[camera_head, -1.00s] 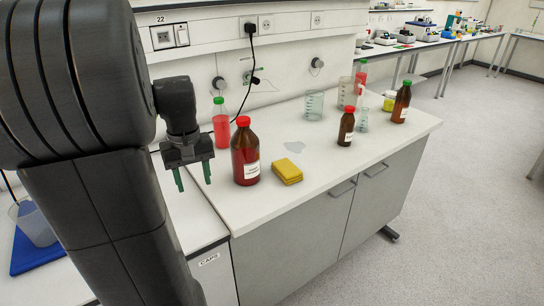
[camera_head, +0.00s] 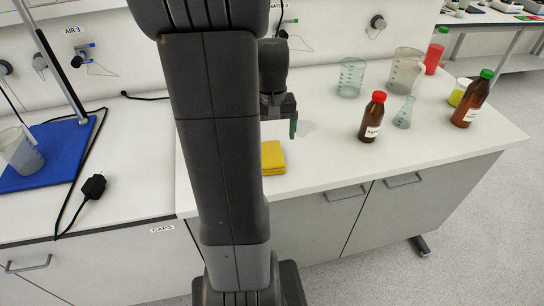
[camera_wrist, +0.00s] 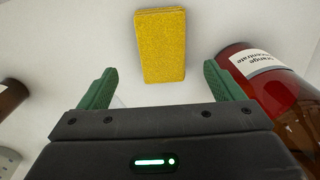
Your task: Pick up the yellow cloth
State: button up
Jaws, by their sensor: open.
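The yellow cloth (camera_head: 272,157) is a folded block lying flat on the white bench top, near its front edge. My arm hides its left part in the head view. In the wrist view the cloth (camera_wrist: 160,45) lies ahead of my gripper (camera_wrist: 155,88), roughly centred between the green fingers and beyond them. My gripper is open and empty. In the head view one green fingertip of my gripper (camera_head: 293,128) shows just above and behind the cloth; the other is hidden behind my arm.
A red-capped brown bottle (camera_head: 373,117), flask (camera_head: 405,113), beakers (camera_head: 351,77) and green-capped bottle (camera_head: 472,98) stand to the right. A blue mat (camera_head: 50,158) and black plug (camera_head: 93,187) lie left.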

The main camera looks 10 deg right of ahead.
aim_at(271, 153)
jog(key=shift+a+f, duration=0.15)
jog(key=shift+f, duration=0.8)
jog(key=shift+f+p, duration=0.4)
jog(key=shift+f, duration=1.9)
jog(key=c, duration=1.1)
jog(key=shift+o, duration=0.2)
jog(key=shift+r, duration=0.15)
notch_tip(271, 153, up, 10)
